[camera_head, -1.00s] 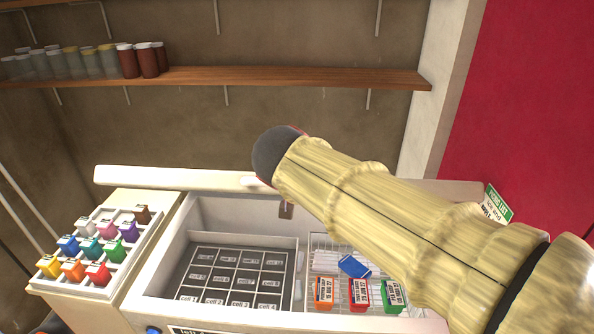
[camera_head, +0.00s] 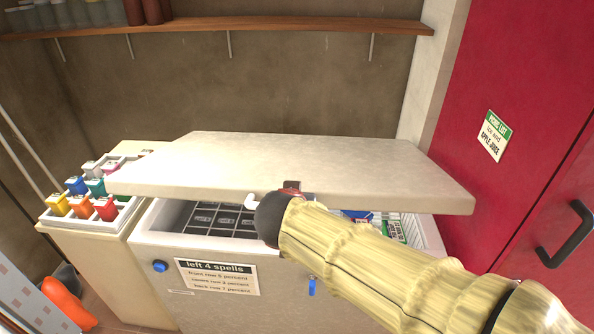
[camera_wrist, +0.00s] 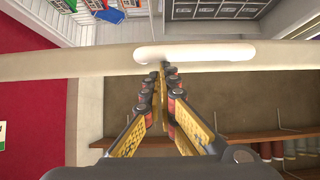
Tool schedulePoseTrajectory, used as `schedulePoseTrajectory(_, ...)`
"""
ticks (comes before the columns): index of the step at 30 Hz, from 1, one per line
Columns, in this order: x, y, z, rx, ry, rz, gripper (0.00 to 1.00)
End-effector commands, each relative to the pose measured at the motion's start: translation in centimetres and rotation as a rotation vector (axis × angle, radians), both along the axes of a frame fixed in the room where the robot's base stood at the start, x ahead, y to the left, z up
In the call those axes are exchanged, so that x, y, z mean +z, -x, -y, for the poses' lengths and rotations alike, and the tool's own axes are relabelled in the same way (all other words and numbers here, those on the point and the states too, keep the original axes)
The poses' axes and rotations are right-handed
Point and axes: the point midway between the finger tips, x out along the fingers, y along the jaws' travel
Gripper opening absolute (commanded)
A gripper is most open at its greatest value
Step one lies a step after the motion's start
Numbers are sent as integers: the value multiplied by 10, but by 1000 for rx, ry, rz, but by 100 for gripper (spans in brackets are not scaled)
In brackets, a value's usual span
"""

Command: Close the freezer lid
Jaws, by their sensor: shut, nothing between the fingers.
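The freezer lid (camera_head: 290,160) is a pale slab, tilted down over the freezer (camera_head: 160,235). Its front edge still hangs above the rim, leaving a gap. Through the gap I see the dark cell grid (camera_head: 210,217) on the left and several coloured boxes (camera_head: 392,230) on the right. My gripper is at the lid's front edge; my own wrist hides most of it in the head view. In the wrist view my gripper (camera_wrist: 163,68) is shut and empty, its tips close to the white lid handle (camera_wrist: 195,52). I cannot tell whether they touch.
A white rack of coloured bottles (camera_head: 95,207) stands on a cabinet left of the freezer. A red cabinet with a black handle (camera_head: 566,235) stands at the right. A wooden shelf (camera_head: 220,26) runs along the back wall. An orange object (camera_head: 65,303) lies at the lower left.

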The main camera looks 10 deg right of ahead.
Motion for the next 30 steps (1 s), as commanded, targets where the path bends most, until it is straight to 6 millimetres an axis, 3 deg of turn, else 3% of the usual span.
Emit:
schedulePoseTrajectory(1,-25,8,-2,5,4,-5,0)
schedulePoseTrajectory(9,-122,35,-7,5,4,-5,0)
schedulePoseTrajectory(18,-198,46,-9,2,3,-4,0)
schedulePoseTrajectory(21,-208,46,-9,1,0,0,0)
schedulePoseTrajectory(30,-203,44,-9,-1,-1,0,0)
